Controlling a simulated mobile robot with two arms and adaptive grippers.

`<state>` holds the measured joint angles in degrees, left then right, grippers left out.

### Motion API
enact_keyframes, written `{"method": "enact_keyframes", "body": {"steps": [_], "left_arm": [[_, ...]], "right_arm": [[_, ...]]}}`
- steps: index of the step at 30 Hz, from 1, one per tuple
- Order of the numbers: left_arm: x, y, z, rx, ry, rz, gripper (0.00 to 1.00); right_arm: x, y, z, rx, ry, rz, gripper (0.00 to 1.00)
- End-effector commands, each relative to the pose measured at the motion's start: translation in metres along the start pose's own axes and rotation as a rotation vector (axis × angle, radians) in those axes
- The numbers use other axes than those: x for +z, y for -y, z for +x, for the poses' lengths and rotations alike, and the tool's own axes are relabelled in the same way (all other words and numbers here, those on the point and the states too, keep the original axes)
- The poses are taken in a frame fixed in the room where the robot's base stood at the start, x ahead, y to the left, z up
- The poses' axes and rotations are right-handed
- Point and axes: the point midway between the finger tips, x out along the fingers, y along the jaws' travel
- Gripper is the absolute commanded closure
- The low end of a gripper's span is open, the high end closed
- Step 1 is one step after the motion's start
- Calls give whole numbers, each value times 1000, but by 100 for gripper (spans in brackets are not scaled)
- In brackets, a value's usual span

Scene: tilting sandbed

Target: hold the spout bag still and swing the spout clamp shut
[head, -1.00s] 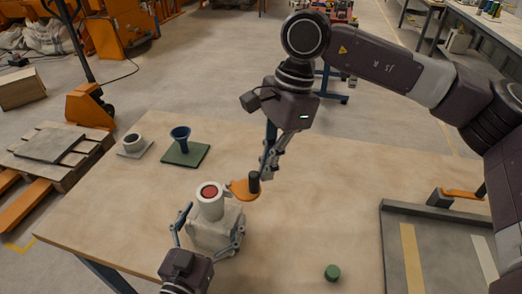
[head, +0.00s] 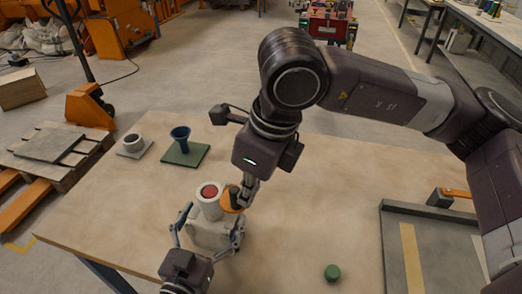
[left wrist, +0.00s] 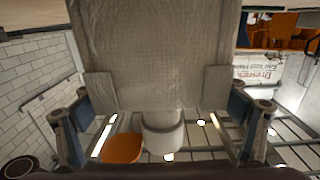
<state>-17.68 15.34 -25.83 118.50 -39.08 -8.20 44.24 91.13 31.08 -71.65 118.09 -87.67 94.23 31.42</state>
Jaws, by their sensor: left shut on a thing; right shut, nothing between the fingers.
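The pale spout bag (head: 207,238) stands on the table, its white spout (head: 209,205) pointing up with a red top. My left gripper (head: 208,230) is shut on the bag, one finger at each side; the left wrist view shows the bag's cloth (left wrist: 155,50) between the fingers. The orange spout clamp (head: 231,197) is at the spout's right side in the head view; it also shows beside the spout in the left wrist view (left wrist: 122,148). My right gripper (head: 242,202) is shut and empty, against or very near the clamp. It hides the clamp's black knob.
A blue funnel on a green plate (head: 181,142) and a grey ring on a plate (head: 134,143) stand at the table's back left. A green cap (head: 332,272) lies at the front right, beside a grey tray (head: 392,235). The table's middle right is clear.

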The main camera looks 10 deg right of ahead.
Motion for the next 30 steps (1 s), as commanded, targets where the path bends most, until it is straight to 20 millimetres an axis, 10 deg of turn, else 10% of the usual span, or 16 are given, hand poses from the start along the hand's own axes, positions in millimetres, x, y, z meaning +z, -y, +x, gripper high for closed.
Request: {"method": "enact_keyframes", "body": {"steps": [21,30], "left_arm": [[-2,-1,0,3,-5,1,55],[-2,-1,0,3,-4,1,55]], "right_arm": [[43,-36,10,-163,3,641,100],[65,-40,16,-164,3,653,100]]}}
